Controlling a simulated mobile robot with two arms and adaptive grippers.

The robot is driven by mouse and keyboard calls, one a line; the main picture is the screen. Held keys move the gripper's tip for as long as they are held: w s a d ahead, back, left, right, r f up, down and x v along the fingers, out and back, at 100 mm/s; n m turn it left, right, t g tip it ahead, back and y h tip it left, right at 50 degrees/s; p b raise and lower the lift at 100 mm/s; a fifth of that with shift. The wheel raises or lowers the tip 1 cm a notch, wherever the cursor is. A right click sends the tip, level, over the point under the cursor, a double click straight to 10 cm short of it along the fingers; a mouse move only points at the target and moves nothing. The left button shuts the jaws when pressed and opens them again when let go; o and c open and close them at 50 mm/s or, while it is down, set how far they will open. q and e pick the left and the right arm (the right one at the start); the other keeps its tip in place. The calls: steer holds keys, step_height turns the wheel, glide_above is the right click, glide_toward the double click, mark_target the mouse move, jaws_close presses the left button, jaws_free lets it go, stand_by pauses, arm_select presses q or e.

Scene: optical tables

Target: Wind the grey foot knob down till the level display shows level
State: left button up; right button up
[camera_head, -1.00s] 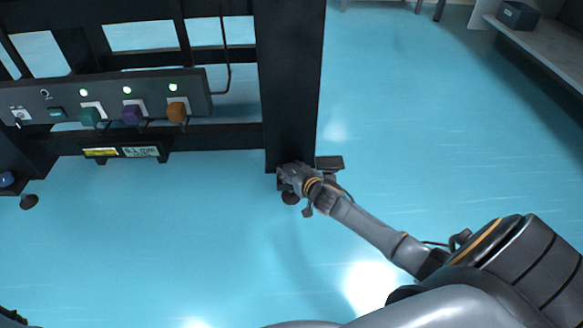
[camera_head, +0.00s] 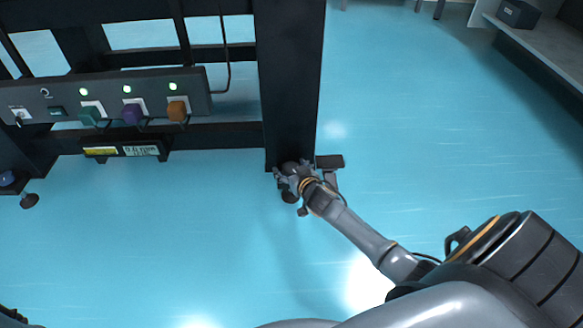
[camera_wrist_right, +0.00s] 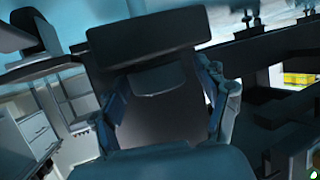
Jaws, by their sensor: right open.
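My right gripper (camera_head: 284,178) is at the bottom of the dark table leg (camera_head: 291,90) in the head view. Its fingers are open around a rounded grey shape, apparently the grey foot knob (camera_head: 290,168); contact cannot be made out. The dark foot pad (camera_head: 289,197) shows just below. In the right wrist view my two fingers (camera_wrist_right: 170,102) stand apart with dark surfaces between them; the knob is not clear there. The level display (camera_head: 140,150) hangs under the lower beam, lit pale green, its digits too blurred to read surely.
A control panel (camera_head: 105,100) with green, purple and orange knobs and lit green lamps is on the frame at left. A blue knob (camera_head: 7,178) sits by another foot (camera_head: 29,201). The blue floor is clear in front. A bench (camera_head: 545,45) stands at upper right.

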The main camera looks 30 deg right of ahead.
steer(key=v, duration=1.2)
steer(key=shift+r, duration=0.1)
